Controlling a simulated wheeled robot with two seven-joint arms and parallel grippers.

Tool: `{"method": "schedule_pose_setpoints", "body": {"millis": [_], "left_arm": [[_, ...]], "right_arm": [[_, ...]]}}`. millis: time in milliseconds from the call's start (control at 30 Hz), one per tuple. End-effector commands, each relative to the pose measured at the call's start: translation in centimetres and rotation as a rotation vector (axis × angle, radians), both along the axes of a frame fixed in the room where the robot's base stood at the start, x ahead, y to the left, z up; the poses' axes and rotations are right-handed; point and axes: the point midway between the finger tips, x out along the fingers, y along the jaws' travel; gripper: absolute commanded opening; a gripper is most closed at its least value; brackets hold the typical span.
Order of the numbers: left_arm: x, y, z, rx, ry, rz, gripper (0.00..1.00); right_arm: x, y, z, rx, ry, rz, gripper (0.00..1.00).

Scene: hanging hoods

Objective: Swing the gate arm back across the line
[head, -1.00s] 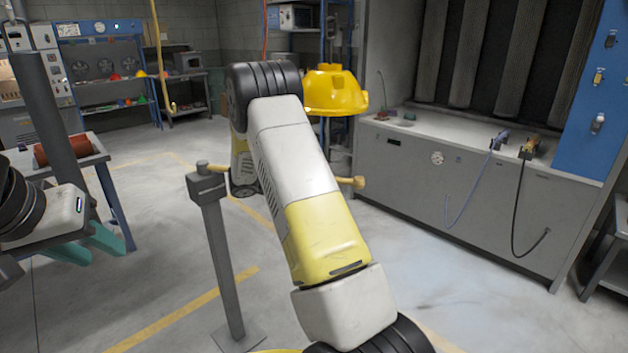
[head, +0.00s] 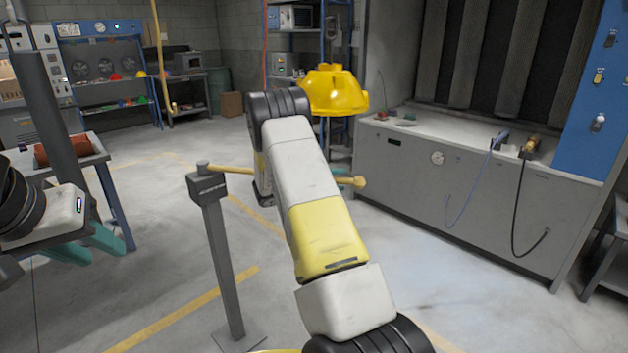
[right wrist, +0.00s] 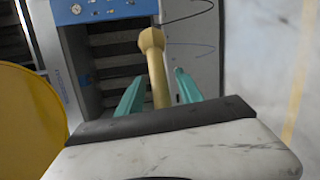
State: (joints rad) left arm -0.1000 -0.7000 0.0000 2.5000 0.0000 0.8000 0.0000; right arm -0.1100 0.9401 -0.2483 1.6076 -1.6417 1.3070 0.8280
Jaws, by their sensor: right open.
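The gate arm (head: 238,170) is a tan rod with a ball at its free end (head: 359,182). It reaches right, roughly level, from the top of a grey post (head: 218,255); my right arm hides its middle in the head view. In the right wrist view the rod (right wrist: 158,85) runs between the two teal fingers of my right gripper (right wrist: 158,71), its ball beyond the tips.
A yellow hood (head: 335,92) hangs just behind my right arm. A grey bench (head: 470,200) with corded tools stands at the right. A blue-legged table (head: 85,150) stands at the left. Yellow lines (head: 185,310) mark the floor, which is mostly clear around the post.

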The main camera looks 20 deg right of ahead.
Motion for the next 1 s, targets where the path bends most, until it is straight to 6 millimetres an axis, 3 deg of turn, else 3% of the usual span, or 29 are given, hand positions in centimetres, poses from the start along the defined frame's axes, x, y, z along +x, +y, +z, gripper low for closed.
{"method": "schedule_pose_setpoints", "body": {"millis": [100,333,1000], "left_arm": [[0.0,0.0,0.0,0.0,0.0,0.0,0.36],[0.0,0.0,0.0,0.0,0.0,0.0,0.36],[0.0,0.0,0.0,0.0,0.0,0.0,0.36]], "right_arm": [[0.0,0.01,0.0,0.0,0.0,0.0,0.43],[-0.02,0.02,0.0,0.001,0.0,0.0,0.0],[-0.04,0.03,-0.03,0.001,0.001,0.0,0.0]]}}
